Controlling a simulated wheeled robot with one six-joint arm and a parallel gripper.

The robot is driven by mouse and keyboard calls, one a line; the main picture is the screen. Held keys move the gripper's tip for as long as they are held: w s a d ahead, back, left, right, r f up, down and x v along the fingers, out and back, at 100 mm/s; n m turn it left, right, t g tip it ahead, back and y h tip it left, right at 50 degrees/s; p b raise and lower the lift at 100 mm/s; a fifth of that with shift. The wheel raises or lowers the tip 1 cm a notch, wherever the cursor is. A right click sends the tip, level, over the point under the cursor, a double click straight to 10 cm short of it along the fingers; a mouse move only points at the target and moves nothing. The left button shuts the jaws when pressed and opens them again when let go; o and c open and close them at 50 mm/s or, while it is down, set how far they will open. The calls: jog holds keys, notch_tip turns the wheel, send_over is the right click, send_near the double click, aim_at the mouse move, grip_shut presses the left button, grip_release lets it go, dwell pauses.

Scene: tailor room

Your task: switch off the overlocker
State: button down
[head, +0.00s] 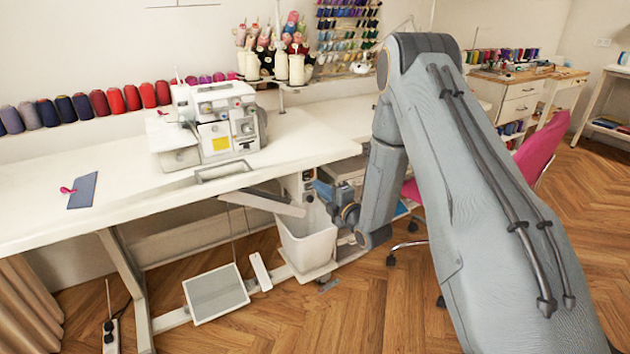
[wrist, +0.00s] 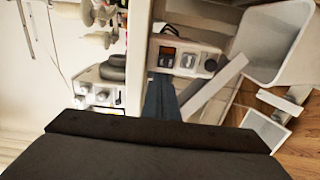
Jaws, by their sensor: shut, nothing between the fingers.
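The white overlocker (head: 215,122) with a yellow label stands on the white table; part of it shows at the left of the wrist view (wrist: 92,82). Below the tabletop is a light control box (head: 308,183). My gripper (head: 318,187) is at the box under the table. In the wrist view its blue, shut fingers (wrist: 163,82) point at the switch panel. I cannot tell whether they touch it. The switch position is too small to read.
A white bin (head: 306,240) hangs just below my gripper, and a slanted grey bar (head: 262,203) lies to its left. The white tabletop (head: 120,165) is above. A pedal plate (head: 216,293) is near the floor. A pink chair (head: 540,145) stands behind my arm.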

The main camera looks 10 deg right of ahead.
jog(key=v, duration=0.7)
jog(key=shift+d, duration=0.45)
jog(key=shift+r, duration=0.15)
jog(key=s+r+m+g+h+p, duration=0.2)
jog(key=s+r+m+g, duration=0.3)
jog(key=s, duration=0.7)
jog(key=s+r+m+g+h+p, duration=0.2)
jog(key=s+r+m+g, duration=0.3)
jog(key=s+m, duration=0.4)
jog(key=s+r+m+g+h+p, duration=0.2)
jog(key=s+r+m+g, duration=0.3)
jog(key=s, duration=1.1)
jog(key=a+m+g+p, duration=0.1)
jog(key=m, duration=0.2)
